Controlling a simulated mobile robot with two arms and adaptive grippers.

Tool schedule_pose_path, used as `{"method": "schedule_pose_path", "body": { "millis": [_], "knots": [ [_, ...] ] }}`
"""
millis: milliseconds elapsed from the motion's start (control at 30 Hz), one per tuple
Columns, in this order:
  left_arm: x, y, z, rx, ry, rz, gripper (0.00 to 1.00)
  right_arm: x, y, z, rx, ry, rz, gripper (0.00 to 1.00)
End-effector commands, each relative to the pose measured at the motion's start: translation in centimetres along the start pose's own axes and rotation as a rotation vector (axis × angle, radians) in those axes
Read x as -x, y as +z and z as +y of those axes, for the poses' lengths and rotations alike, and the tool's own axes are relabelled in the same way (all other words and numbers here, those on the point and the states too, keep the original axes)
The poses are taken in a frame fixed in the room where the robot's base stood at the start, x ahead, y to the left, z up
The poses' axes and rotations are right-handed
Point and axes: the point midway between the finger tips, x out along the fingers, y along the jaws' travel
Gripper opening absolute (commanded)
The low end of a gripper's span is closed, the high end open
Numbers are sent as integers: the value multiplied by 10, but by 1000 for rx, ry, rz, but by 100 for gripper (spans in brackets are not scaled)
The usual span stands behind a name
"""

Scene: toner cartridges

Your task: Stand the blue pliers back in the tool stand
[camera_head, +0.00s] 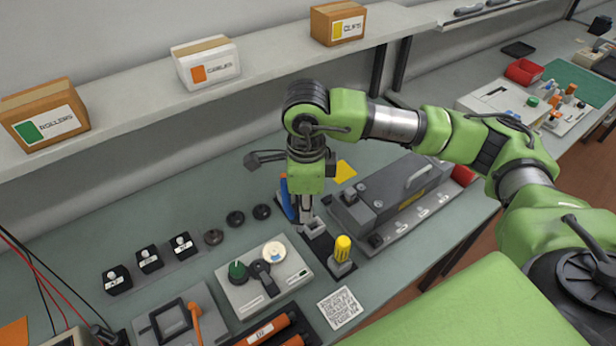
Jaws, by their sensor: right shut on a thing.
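My right gripper (306,222) points down over the dark tool stand (318,245) and is shut. A blue handle (285,190), which I take for the blue pliers, stands nearly upright just left of the fingers. The gripper covers much of this area, so the pliers' jaws and their exact seating in the stand are hidden. A yellow-handled tool (342,250) stands upright at the near end of the stand. My left gripper is out of view.
A grey device with a handle (395,195) stands close right of the stand. A control box with a green knob (262,275) is close on the near left. Round black parts (235,218) lie further left. A shelf with boxes (205,62) runs behind.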

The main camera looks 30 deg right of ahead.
Motion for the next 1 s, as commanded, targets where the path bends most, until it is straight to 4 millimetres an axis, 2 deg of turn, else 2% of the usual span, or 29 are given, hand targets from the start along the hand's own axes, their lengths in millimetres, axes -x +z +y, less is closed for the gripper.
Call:
{"method": "schedule_pose_path", "body": {
  "millis": [33, 700, 900, 1000],
  "knots": [
    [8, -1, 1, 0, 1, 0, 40, 4, 1, -4, -116, 1, 5, 0],
    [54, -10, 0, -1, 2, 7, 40, -2, 3, -53, -1772, -3, 66, 0],
    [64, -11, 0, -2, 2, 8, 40, -6, 1, -63, -2146, -4, 80, 0],
    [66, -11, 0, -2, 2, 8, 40, -8, 0, -65, -2255, -3, 82, 0]
  ]
}}
